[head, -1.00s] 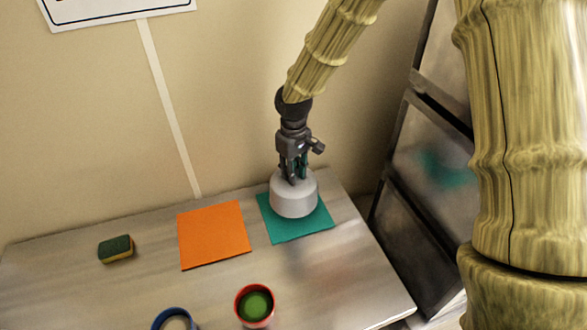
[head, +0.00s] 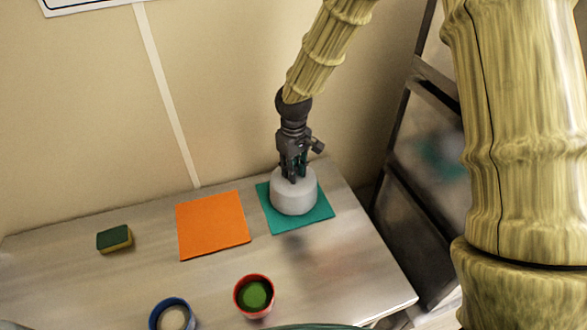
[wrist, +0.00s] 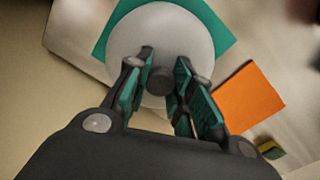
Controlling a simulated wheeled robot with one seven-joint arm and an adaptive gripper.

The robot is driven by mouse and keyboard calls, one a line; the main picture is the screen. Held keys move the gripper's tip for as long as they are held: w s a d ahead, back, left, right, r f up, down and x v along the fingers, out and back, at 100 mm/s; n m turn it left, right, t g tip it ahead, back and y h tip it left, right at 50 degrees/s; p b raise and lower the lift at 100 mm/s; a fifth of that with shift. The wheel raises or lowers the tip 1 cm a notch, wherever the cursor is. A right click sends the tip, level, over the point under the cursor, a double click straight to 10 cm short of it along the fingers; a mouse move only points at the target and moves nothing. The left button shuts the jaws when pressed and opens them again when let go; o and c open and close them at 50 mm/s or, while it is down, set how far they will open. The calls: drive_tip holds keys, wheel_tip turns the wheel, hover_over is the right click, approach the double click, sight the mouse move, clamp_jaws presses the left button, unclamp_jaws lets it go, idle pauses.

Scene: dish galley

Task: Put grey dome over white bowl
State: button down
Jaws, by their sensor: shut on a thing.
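The grey dome (head: 294,197) sits at the teal square mat (head: 318,214) at the right of the table. My gripper (head: 294,177) is above it, pointing down. In the wrist view, my gripper (wrist: 161,72) is shut on the dark round knob (wrist: 160,80) on top of the dome (wrist: 195,32). I cannot tell whether the dome touches the mat. I cannot make out a white bowl in either view; anything under the dome is hidden.
An orange square mat (head: 212,225) lies left of the dome. A green and yellow sponge (head: 115,239) is farther left. A red cup (head: 254,310) with green inside and a blue-rimmed cup (head: 158,318) stand in front. A dark rack (head: 418,190) is beyond the table's right edge.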

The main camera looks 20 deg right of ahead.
drive_tip(key=shift+f, duration=0.5)
idle(0.4)
drive_tip(key=c, duration=1.2)
unclamp_jaws()
drive_tip(key=shift+o, duration=0.2)
